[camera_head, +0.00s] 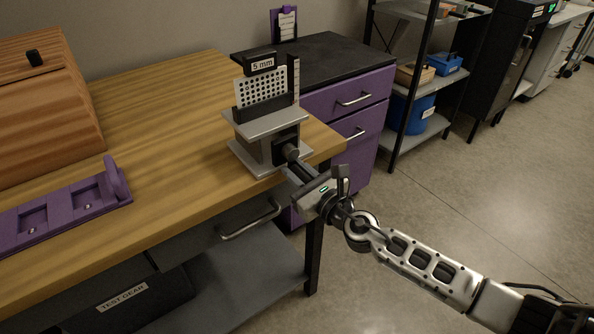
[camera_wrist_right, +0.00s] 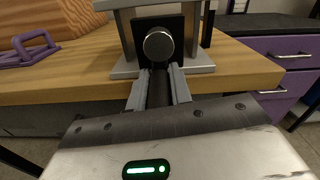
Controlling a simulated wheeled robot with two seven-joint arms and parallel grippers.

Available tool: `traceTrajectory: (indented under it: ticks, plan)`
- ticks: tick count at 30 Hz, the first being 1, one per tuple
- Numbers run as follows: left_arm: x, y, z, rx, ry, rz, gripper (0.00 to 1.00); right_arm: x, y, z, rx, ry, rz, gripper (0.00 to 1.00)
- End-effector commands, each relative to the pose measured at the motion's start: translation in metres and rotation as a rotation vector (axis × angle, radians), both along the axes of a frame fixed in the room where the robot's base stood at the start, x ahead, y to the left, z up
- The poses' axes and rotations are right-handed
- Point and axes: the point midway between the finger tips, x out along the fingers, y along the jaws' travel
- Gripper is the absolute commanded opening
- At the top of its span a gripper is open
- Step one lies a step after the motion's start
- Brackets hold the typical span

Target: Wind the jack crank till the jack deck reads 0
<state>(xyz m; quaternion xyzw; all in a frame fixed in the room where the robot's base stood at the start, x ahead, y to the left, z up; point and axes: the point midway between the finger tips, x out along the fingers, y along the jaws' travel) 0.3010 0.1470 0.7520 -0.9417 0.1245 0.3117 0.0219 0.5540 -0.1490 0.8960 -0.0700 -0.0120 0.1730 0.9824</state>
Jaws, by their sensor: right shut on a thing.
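The jack (camera_head: 266,124) stands at the right end of the wooden bench, with a grey deck above a grey base. A black sign on it reads "5 mm" (camera_head: 262,64), above a white perforated plate (camera_head: 262,88). The jack crank has a round dark knob (camera_wrist_right: 158,44) on the jack's front face, also visible in the head view (camera_head: 290,151). My right gripper (camera_head: 294,173) reaches in from the lower right and is shut on the crank. In the wrist view its fingers (camera_wrist_right: 158,88) flank a dark bar just below the knob. My left gripper is out of view.
A purple holder (camera_head: 62,211) and a wooden box (camera_head: 45,95) sit on the left of the bench (camera_head: 165,120). A purple drawer cabinet (camera_head: 362,100) stands behind the jack. Open floor lies right.

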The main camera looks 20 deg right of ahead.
Motion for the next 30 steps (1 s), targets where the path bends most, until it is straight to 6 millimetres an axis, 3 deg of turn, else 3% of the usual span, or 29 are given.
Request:
traceTrajectory:
  ticks: [3, 4, 6, 14, 19, 30]
  plan:
    - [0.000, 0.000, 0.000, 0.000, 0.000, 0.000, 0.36, 0.000, -0.001, 0.000, 0.000, 0.000, -0.001, 0.00]
    - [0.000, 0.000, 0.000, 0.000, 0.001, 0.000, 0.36, 0.000, -0.001, 0.000, 0.000, 0.000, -0.001, 0.27]
    - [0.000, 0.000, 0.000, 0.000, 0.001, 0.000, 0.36, 0.000, -0.001, 0.000, 0.000, 0.000, -0.001, 0.43]
    - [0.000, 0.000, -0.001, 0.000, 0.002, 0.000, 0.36, 0.000, 0.000, 0.000, 0.001, 0.000, -0.001, 0.43]
    - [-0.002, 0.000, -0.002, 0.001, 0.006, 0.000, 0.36, -0.012, -0.005, -0.001, -0.001, 0.002, 0.000, 0.43]
    - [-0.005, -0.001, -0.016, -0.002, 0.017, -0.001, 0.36, -0.091, -0.033, -0.005, -0.001, 0.005, 0.000, 0.43]
